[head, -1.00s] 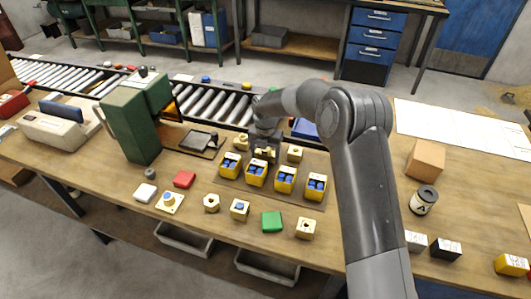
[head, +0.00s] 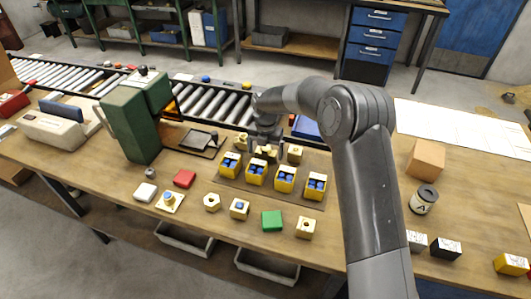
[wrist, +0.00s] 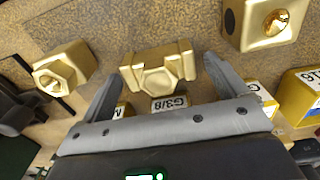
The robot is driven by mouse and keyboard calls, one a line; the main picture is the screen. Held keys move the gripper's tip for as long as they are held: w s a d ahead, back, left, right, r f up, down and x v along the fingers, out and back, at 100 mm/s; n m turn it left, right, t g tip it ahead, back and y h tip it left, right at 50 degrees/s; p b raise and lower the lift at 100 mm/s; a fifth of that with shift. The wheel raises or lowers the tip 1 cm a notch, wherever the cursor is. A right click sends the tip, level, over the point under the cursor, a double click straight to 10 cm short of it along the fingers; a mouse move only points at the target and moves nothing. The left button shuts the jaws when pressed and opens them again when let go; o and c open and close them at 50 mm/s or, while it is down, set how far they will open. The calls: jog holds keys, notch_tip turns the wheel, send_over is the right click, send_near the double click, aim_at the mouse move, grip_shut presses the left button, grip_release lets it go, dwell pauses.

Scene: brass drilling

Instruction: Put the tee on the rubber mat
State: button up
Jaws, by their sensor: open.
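The brass tee (wrist: 158,68), a short bar with flanged ends and a hex boss in its middle, lies in the wrist view just ahead of my gripper (wrist: 165,85). My gripper is open, one finger to each side of the tee and apart from it. In the head view my gripper (head: 266,148) is behind the row of yellow bins, with the tee (head: 265,154) small and partly hidden at its fingers. A dark flat pad (head: 198,141) beside the green machine may be the rubber mat; I cannot tell for sure.
Brass fittings flank the tee at left (wrist: 58,68) and right (wrist: 265,22). Yellow bins (head: 256,174) with blue contents stand in front on a brown board. A green machine (head: 130,125) stands at left, with a roller conveyor (head: 215,103) behind. Small blocks and fittings line the front.

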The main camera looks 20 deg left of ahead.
aim_at(266, 149)
notch_tip(266, 149, up, 11)
dwell(0.3)
jog(key=shift+r, duration=0.1)
jog(key=s+d+r+m+t, duration=0.1)
jog(key=s+d+r+m, duration=0.5)
jog(key=d+r+m, duration=0.4)
jog(key=s+d+r+m+t, duration=0.2)
jog(key=s+d+r+m, duration=0.45)
jog(key=d, duration=0.55)
jog(key=s+d+m+t, duration=0.1)
jog(key=s+d+m, duration=0.7)
jog(key=s+m, duration=0.1)
jog(key=s+d+m+t, duration=0.1)
jog(key=s+d+m, duration=0.6)
jog(key=s+m, duration=0.3)
jog(key=shift+s+d+f+t, duration=0.2)
jog(key=shift+s+d+t, duration=0.15)
jog(key=shift+s, duration=0.65)
